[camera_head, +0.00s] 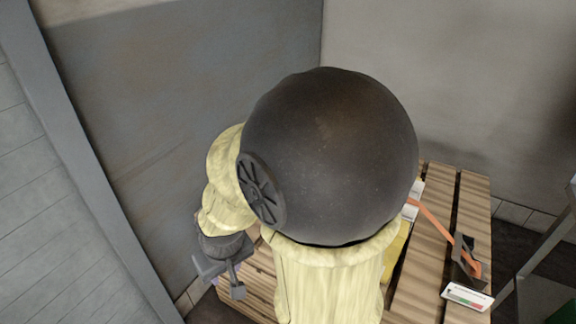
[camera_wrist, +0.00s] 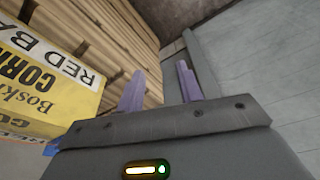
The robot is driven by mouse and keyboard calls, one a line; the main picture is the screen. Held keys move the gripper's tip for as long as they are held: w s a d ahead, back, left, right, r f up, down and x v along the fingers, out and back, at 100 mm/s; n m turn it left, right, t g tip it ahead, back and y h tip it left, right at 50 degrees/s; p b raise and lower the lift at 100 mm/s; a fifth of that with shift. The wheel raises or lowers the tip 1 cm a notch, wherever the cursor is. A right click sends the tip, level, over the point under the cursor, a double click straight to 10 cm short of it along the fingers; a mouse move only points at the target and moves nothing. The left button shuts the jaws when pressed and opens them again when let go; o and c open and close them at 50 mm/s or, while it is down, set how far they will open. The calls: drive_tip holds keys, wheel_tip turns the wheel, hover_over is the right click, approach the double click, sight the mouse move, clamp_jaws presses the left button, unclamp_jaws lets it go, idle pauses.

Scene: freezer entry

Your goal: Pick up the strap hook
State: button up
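An orange strap (camera_head: 431,219) runs over the pallet at the right of the head view. A dark metal piece (camera_head: 467,262), which looks like the strap hook, lies at its lower end on the slats. My gripper (camera_head: 222,281) is at the lower left, on the other side of my arm and well apart from the hook. In the wrist view its two purple fingers (camera_wrist: 160,70) stand apart with nothing between them. The hook does not show in the wrist view. My arm hides much of the pallet and the strap's other end.
The wooden pallet (camera_head: 421,280) holds a yellow printed bag (camera_wrist: 27,84), partly hidden in the head view. A white card (camera_head: 467,296) is close below the hook. Grey wall panels (camera_head: 180,100) stand behind and left. A metal frame (camera_head: 540,255) is at far right.

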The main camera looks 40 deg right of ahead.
drive_tip(key=shift+o, duration=0.2)
drive_tip(key=o, duration=0.8)
drive_tip(key=w+f+m, duration=0.1)
drive_tip(key=w, duration=0.1)
drive_tip(key=w+f+m+t, duration=0.1)
drive_tip(key=w, duration=0.2)
drive_tip(key=w+m+t, duration=0.1)
drive_tip(key=w, duration=0.2)
drive_tip(key=shift+d+f+m, duration=0.25)
drive_tip(key=shift+f+m, duration=0.05)
drive_tip(key=shift+f, duration=0.1)
drive_tip(key=shift+o, duration=0.2)
drive_tip(key=w+d+f+m+t+h, duration=0.25)
drive_tip(key=w+d+m+h, duration=0.55)
drive_tip(key=d, duration=0.4)
drive_tip(key=s+d+r+m+h, duration=0.2)
drive_tip(key=d+r+h, duration=0.2)
drive_tip(key=h, duration=0.4)
drive_tip(key=shift+d+r+h, duration=0.25)
drive_tip(key=shift+r+h, duration=0.05)
drive_tip(key=shift+r, duration=0.55)
drive_tip(key=shift+w, duration=0.1)
drive_tip(key=x, duration=1.2)
drive_tip(key=shift+d+f+p, duration=0.1)
drive_tip(key=shift+d+p, duration=0.05)
drive_tip(key=shift+p, duration=0.15)
